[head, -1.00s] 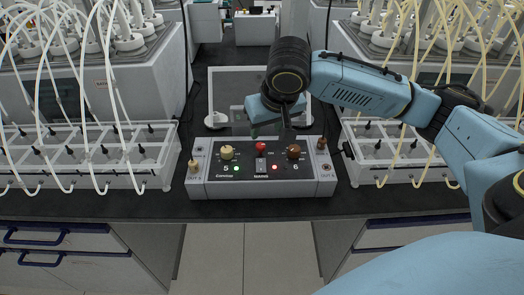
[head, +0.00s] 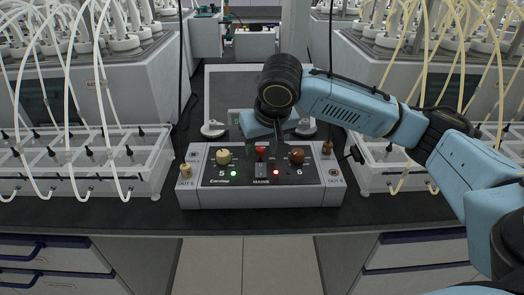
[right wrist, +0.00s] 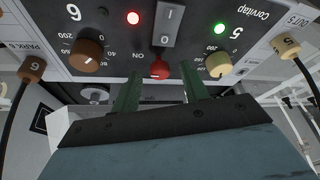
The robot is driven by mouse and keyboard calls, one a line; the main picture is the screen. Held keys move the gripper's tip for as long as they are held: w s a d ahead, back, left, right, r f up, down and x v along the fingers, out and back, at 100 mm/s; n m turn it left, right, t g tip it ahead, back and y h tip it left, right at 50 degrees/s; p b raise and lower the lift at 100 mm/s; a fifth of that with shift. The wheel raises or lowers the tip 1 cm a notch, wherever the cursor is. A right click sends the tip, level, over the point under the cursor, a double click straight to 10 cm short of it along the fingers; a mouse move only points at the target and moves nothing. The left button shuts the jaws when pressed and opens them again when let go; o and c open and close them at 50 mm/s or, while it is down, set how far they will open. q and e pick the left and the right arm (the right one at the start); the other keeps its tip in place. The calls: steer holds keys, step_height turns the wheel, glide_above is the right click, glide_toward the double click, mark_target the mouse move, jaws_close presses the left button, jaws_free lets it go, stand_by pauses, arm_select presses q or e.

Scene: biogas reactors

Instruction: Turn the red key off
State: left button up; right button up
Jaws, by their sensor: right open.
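The red key (head: 260,152) sits at the top middle of the control box (head: 215,199), between a cream knob (head: 223,157) and a brown knob (head: 297,156). In the right wrist view the red key (right wrist: 160,70) lies just beyond and between the two green fingers of my right gripper (right wrist: 161,88). The fingers are open and apart, with no visible contact with the key. In the head view my right gripper (head: 268,146) hangs over the back edge of the box and partly covers the key's surroundings. My left gripper is not in view.
A grey rocker switch (right wrist: 168,25) sits beside the key. A green light (head: 233,173) and a red light (head: 277,172) are lit. Racks with tubes (head: 90,185) stand on both sides. Bare dark bench (head: 150,213) lies in front.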

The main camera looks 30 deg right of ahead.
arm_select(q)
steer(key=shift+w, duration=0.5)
arm_select(e)
steer(key=shift+f, duration=0.2)
